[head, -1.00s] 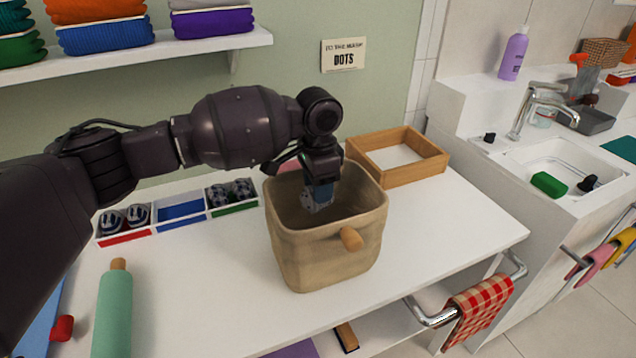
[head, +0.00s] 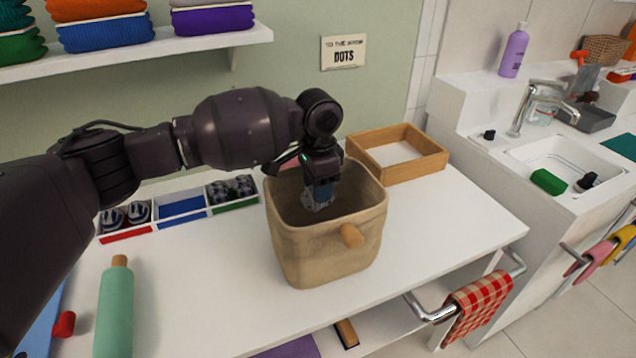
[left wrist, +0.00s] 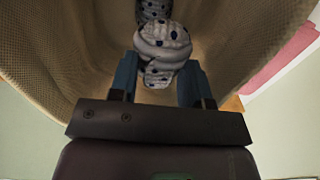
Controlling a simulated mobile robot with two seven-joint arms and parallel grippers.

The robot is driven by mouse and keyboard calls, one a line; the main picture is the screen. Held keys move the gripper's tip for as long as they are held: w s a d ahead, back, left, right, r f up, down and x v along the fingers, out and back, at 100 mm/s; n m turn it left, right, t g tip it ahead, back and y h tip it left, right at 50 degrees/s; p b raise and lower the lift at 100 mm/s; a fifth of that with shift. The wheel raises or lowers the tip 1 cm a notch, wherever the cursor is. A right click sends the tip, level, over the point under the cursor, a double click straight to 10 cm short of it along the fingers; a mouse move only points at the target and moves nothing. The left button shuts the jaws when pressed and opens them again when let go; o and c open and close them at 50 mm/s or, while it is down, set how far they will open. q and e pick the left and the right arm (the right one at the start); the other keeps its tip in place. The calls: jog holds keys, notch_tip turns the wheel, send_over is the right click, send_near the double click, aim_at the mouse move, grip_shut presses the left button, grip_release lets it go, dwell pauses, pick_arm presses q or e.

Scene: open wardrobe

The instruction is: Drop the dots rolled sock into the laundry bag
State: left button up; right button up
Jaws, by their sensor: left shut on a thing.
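The laundry bag (head: 325,255) is a tan, open-topped fabric bin with a wooden peg handle, upright on the white counter. My left gripper (head: 320,192) points down into its mouth with its blue fingers inside the rim. It is shut on the dots rolled sock (head: 317,205), white with dark blue dots. In the left wrist view the sock (left wrist: 162,45) sits between the fingertips, with the bag's inner wall (left wrist: 60,45) around it. Another dotted piece (left wrist: 153,10) shows beyond it; I cannot tell whether it is separate. My right gripper is out of view.
A divided tray (head: 180,208) with several rolled socks lies left of the bag. An empty wooden box (head: 400,172) stands behind right. Counter right of the bag is clear.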

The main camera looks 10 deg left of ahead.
pick_arm(q)
jog(key=shift+f, duration=0.2)
dwell(0.3)
jog(key=o, duration=0.8)
jog(key=shift+o, duration=0.5)
jog(key=shift+r, duration=0.1)
